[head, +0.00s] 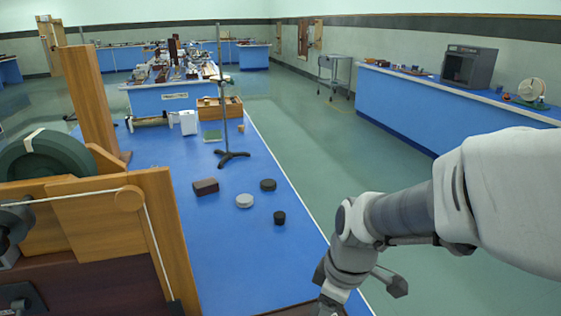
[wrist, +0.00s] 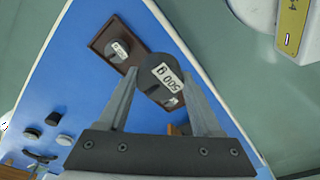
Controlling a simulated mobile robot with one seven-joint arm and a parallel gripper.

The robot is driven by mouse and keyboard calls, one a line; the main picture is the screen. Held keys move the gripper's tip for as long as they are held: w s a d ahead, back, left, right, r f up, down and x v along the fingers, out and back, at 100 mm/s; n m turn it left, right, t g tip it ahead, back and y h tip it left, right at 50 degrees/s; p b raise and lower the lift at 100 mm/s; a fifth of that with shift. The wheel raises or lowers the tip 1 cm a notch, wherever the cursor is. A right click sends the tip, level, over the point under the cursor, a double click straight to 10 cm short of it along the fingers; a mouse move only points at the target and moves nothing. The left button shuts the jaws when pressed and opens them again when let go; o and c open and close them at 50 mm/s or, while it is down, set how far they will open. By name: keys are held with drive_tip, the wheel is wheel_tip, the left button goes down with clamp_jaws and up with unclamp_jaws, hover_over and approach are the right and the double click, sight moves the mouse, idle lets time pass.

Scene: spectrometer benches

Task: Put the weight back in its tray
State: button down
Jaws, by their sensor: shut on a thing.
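In the wrist view my gripper (wrist: 158,82) is shut on a dark round weight (wrist: 150,66) with a white "500 g" label. The dark brown tray (wrist: 136,44) lies on the blue bench beyond the held weight. Another dark weight (wrist: 112,56) with a white label sits at the tray's left end. Part of a further white label shows just below the held weight, and the rest is hidden. I cannot tell the height of the held weight above the tray. In the head view my wrist is at the lower right, and the held weight is hidden.
On the blue bench lie a dark brown block (head: 205,187), a light grey disc (head: 244,201) and two dark discs (head: 268,185) (head: 279,217). A stand with a tripod foot (head: 232,156) rises behind them. A wooden frame (head: 85,215) with a green wheel stands left.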

drive_tip(key=w+a+f, duration=0.2)
drive_tip(key=w+a+f+b, duration=0.1)
drive_tip(key=w+a+f, duration=0.1)
drive_tip(key=w+a, duration=0.1)
drive_tip(key=shift+w+a+f, duration=0.1)
drive_tip(key=shift+w+f, duration=0.25)
drive_tip(key=shift+f, duration=0.05)
drive_tip(key=shift+f+b, duration=0.7)
drive_tip(key=shift+f, duration=1.15)
drive_tip(key=shift+f, duration=0.2)
drive_tip(key=shift+c, duration=1.7)
unclamp_jaws()
drive_tip(key=shift+r, duration=0.1)
